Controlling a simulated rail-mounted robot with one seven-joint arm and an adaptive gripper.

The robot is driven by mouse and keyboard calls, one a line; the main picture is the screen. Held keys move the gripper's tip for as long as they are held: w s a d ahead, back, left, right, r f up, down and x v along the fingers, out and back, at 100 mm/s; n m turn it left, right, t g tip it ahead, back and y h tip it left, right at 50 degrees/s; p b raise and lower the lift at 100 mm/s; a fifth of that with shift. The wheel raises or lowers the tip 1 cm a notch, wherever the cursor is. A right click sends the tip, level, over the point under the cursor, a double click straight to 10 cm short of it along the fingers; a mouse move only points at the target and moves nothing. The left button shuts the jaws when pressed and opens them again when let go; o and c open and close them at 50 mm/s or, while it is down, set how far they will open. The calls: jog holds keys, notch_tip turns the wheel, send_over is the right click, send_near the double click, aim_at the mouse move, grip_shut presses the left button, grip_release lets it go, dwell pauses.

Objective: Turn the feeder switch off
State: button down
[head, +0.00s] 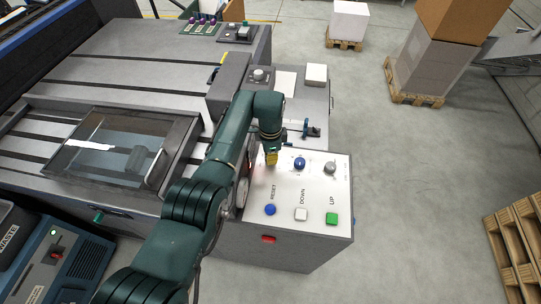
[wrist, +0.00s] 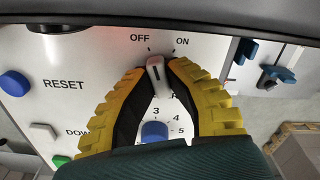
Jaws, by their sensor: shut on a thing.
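The feeder switch (wrist: 156,74) is a pale grey knob with a dark pointer line, below the OFF and ON marks on the white panel (head: 315,182). Its upper end points up and leans slightly left, nearer the OFF mark; its exact setting is hard to tell. My gripper (wrist: 157,72) has yellow, black-lined fingers closed on both sides of the knob. In the head view my gripper (head: 271,158) is at the panel's upper left, and the arm and fingers hide the switch there. The label below the switch is mostly covered by the fingers.
A blue dial (wrist: 154,132) with numbers sits just below the switch. A blue RESET button (head: 270,209), white DOWN button (head: 301,214) and green UP button (head: 332,218) line the panel's front. A grey knob (head: 330,168) is at right. Blue clamp parts (head: 311,129) stand behind the panel.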

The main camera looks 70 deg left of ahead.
jog(key=shift+f+n, duration=0.15)
jog(key=shift+n, duration=0.95)
jog(key=c, duration=1)
grip_release()
jog(key=shift+c, duration=0.2)
notch_tip(320, 180, up, 12)
